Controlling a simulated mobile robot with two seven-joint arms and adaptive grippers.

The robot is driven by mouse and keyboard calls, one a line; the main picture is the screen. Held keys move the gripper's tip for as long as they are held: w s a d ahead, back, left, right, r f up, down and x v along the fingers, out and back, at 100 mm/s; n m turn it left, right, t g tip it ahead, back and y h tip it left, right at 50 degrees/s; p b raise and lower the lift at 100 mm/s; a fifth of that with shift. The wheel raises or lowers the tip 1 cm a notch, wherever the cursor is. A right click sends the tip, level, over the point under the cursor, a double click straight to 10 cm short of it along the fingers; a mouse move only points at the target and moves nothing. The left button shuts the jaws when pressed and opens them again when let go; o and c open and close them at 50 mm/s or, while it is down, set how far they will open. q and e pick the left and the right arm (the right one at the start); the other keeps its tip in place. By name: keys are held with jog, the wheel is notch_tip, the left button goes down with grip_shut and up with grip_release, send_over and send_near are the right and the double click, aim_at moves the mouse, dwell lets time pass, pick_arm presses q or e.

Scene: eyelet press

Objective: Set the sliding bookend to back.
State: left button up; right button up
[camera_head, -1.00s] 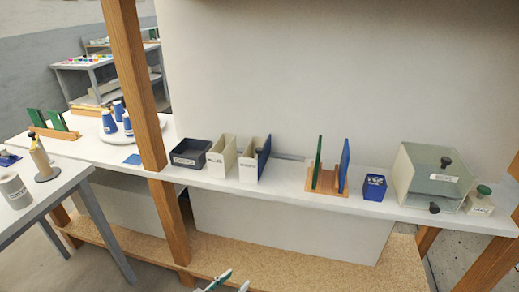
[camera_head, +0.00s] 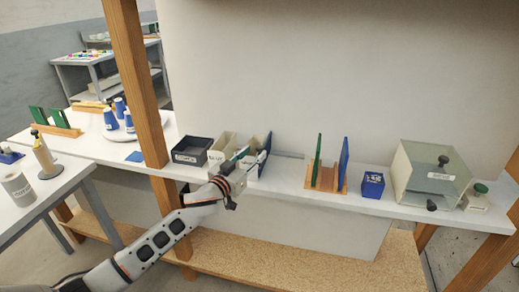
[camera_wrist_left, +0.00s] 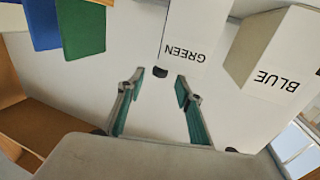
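No part is marked as the bookend, so I cannot tell for sure which one it is. An upright blue panel (camera_head: 268,142) stands at the right side of the GREEN bin (camera_wrist_left: 186,35). A wooden rack (camera_head: 325,187) to its right holds an upright green panel (camera_head: 317,160) and a blue panel (camera_head: 343,163). My left gripper (camera_head: 252,153) is in front of the GREEN bin and hides part of it. In the left wrist view its fingers (camera_wrist_left: 159,82) are apart, with a small dark knob (camera_wrist_left: 160,71) in the gap between them. My right gripper is not in view.
A BLUE bin (camera_wrist_left: 265,55) and a dark tray (camera_head: 190,150) stand left of the GREEN bin. Right of the rack are a small blue box (camera_head: 373,184) and a clear-fronted case (camera_head: 430,178). A wooden post (camera_head: 140,85) rises at the left.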

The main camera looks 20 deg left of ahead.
aim_at(258, 150)
pick_arm(q)
jog(key=shift+x, duration=2.4)
grip_shut()
